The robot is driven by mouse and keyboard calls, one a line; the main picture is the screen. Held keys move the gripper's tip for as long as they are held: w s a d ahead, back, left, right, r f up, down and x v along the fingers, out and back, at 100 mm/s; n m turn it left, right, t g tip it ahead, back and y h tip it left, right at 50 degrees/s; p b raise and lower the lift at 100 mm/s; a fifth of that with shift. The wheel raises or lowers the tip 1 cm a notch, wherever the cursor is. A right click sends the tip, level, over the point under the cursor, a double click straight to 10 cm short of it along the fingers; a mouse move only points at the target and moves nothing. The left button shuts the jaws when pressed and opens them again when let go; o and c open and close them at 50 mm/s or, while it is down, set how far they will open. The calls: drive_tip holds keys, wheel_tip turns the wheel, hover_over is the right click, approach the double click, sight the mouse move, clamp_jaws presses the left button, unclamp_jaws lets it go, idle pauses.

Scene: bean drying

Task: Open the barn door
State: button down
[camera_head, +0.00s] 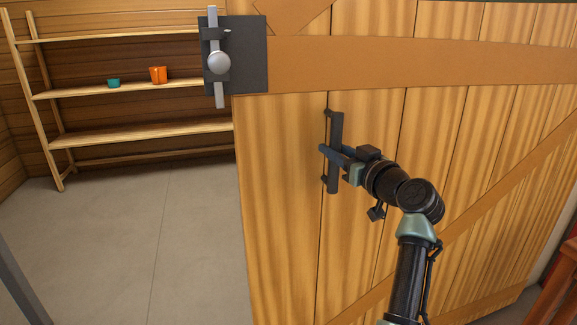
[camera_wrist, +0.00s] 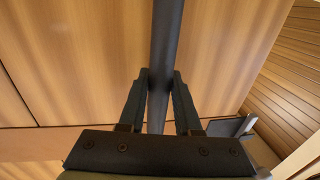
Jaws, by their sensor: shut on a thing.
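The barn door (camera_head: 285,210) is light wood planks with orange-brown braces, and it fills the right side of the head view. It stands open, with the room showing past its left edge. A dark vertical bar handle (camera_head: 335,178) is fixed on it near that edge. My gripper (camera_head: 326,150) is shut on the handle bar. In the wrist view the handle (camera_wrist: 167,40) runs between the two fingers (camera_wrist: 160,85). A metal slide bolt (camera_head: 218,62) with a round knob sits on a dark plate at the door's upper left corner.
A wooden shelf (camera_head: 130,134) stands against the back wall, holding a teal cup (camera_head: 114,83) and an orange pot (camera_head: 158,75). The grey floor (camera_head: 150,235) left of the door is clear. A grey post (camera_head: 22,285) is at the lower left. A reddish wooden piece (camera_head: 556,290) is at the lower right.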

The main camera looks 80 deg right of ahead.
drive_tip(key=shift+s+d+n+t+b, duration=0.2)
drive_tip(key=shift+s+n+t+b, duration=0.1)
drive_tip(key=shift+t, duration=0.1)
drive_tip(key=shift+s+r, duration=0.1)
drive_tip(key=c, duration=0.6)
unclamp_jaws()
drive_tip(key=shift+d, duration=0.15)
drive_tip(key=shift+s, duration=0.1)
drive_tip(key=shift+s, duration=0.1)
drive_tip(key=v, duration=1.3)
drive_tip(key=shift+r, duration=0.2)
drive_tip(key=shift+w, duration=0.25)
